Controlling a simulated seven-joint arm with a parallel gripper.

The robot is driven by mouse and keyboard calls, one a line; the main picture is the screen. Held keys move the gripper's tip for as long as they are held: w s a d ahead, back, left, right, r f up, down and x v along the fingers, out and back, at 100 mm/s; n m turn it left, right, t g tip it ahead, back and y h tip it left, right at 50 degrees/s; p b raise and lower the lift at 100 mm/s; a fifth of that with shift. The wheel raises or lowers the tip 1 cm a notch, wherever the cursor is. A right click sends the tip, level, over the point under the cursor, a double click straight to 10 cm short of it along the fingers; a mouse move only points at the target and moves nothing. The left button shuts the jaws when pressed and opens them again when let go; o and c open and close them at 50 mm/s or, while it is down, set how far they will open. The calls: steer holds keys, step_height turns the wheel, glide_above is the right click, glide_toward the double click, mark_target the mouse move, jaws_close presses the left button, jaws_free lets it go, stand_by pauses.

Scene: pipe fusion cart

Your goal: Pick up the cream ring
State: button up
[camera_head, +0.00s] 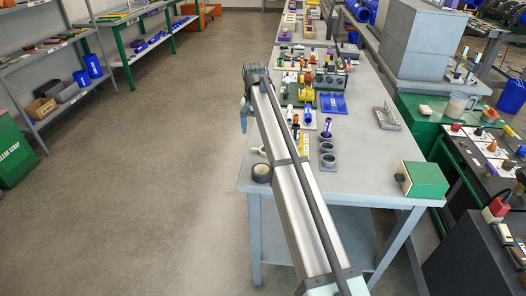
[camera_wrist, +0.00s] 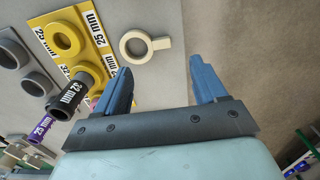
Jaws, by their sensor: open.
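The cream ring (camera_wrist: 135,46), a flat ring with a short tab on one side, lies on the grey table in the wrist view. It is just beyond my gripper's fingertips and a little to the left of the gap between them. In the head view a small cream piece (camera_head: 258,150) shows beside my arm near the table's left edge, partly hidden by the arm. My gripper (camera_wrist: 160,70) has two blue fingers spread apart with nothing between them. In the head view the blue fingers (camera_head: 243,116) are seen at the table's left edge.
A yellow plate (camera_wrist: 88,25) marked 25 mm and 32 mm lies left of the ring. A black pipe piece (camera_wrist: 68,97) and a grey holder with holes (camera_wrist: 12,55) are nearby. A dark ring (camera_head: 261,173) and a green box (camera_head: 424,180) sit nearer. The floor left is clear.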

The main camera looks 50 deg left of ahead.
mark_target(256, 148)
steer(key=shift+d+f, duration=0.15)
steer(key=shift+f, duration=3.85)
steer(key=c, duration=1.1)
